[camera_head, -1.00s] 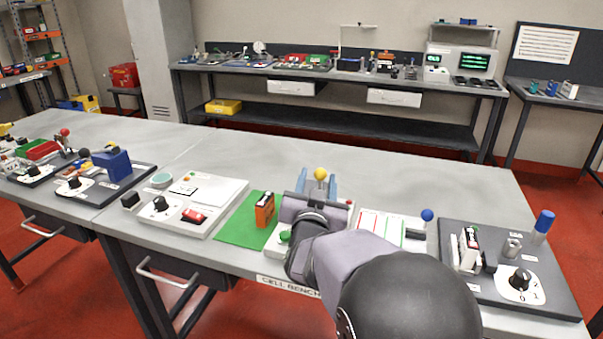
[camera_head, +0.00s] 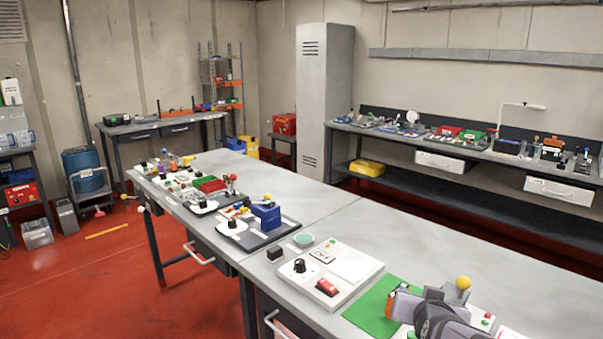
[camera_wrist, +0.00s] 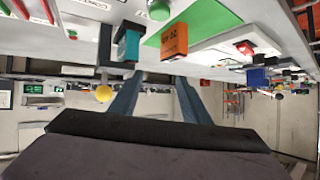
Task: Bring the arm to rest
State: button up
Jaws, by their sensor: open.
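My gripper (camera_wrist: 158,77) is open, and I see nothing between its fingers. In the wrist view, its two blue-grey fingers stand apart and point towards the edge of the bench. An orange block with dark lettering (camera_wrist: 174,40) is on the green mat (camera_wrist: 205,18), beyond the fingertips and apart from them. A teal block (camera_wrist: 128,44) is to its left. In the head view, my gripper is at the lower right, over the grey bench (camera_head: 345,228) beside the green mat (camera_head: 372,312). It partly hides the orange block there.
A yellow ball knob (camera_head: 463,283) stands close to my gripper. A white panel with a black knob and red switch (camera_head: 350,265) is left of the mat. A dark tray with a blue block (camera_head: 267,214) lies farther left. The bench behind the panel is clear.

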jog(key=s+a+f+g+y+p, duration=0.1)
jog(key=s+a, duration=0.1)
jog(key=s+a+f+n+g+p, duration=0.1)
jog(key=s+a+f+g, duration=0.1)
jog(key=s, duration=0.1)
jog(key=s+a+f+n+g+y+p, duration=0.1)
jog(key=s+a+f, duration=0.1)
jog(key=shift+s+a+y, duration=0.25)
jog(key=shift+a+y, duration=0.05)
jog(key=s+a+f+g+p, duration=0.1)
jog(key=s+g, duration=0.1)
jog(key=s, duration=0.4)
jog(key=s+a+f+n+g+p, duration=0.1)
jog(key=s+g+p, duration=0.1)
jog(key=s, duration=0.4)
jog(key=s+a+f+n+g+p, duration=0.1)
jog(key=s+g, duration=0.2)
jog(key=s, duration=0.3)
jog(key=shift+a+f+g+p, duration=0.3)
jog(key=shift+a+f+g, duration=0.05)
jog(key=shift+g, duration=0.05)
notch_tip(320, 180, down, 7)
jog(key=b, duration=0.7)
